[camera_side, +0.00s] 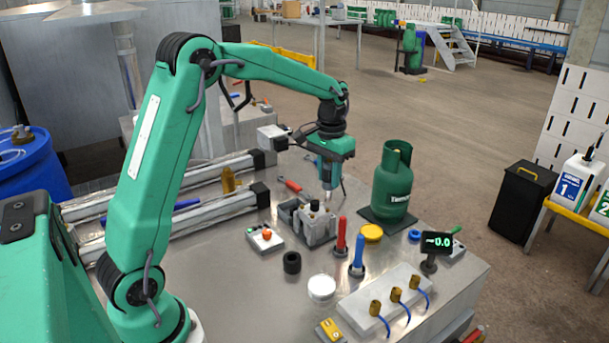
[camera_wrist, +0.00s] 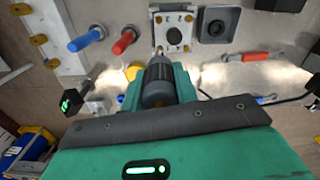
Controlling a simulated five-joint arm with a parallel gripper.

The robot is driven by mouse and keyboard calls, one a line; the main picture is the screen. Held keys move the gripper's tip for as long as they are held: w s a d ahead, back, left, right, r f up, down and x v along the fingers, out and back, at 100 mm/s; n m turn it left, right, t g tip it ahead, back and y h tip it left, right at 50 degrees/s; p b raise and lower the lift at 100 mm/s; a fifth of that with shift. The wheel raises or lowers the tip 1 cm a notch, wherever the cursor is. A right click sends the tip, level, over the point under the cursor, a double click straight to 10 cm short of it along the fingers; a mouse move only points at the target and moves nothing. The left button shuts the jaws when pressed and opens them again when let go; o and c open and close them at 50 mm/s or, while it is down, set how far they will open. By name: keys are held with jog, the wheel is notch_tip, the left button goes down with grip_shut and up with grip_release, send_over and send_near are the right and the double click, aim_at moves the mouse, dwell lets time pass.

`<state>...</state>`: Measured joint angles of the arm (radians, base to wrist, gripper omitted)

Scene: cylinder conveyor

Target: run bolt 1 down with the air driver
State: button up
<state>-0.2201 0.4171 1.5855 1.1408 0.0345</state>
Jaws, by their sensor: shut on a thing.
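My gripper (camera_side: 328,158) is shut on the air driver, whose pale grey nose (camera_side: 328,178) points down in the side view. In the wrist view a dark grey rounded driver body (camera_wrist: 158,84) sticks out ahead of my teal gripper housing. Its tip lies near the near-left corner of a grey block (camera_wrist: 174,34) with a dark round centre and small marks at its corners. In the side view this block (camera_side: 318,228) stands below and in front of the driver; the nose looks above it. Bolt 1 is too small to pick out for sure, and the fingertips are hidden.
A green gas cylinder (camera_side: 393,188) stands close right of my gripper. Red (camera_side: 341,236) and blue (camera_side: 357,254) handled tools stand in front. An open grey square tray (camera_wrist: 219,23) sits beside the block. A red-handled wrench (camera_wrist: 254,56) lies nearby. A display (camera_side: 437,241) reads -0.0.

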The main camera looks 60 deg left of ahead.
jog(key=shift+r, duration=1.45)
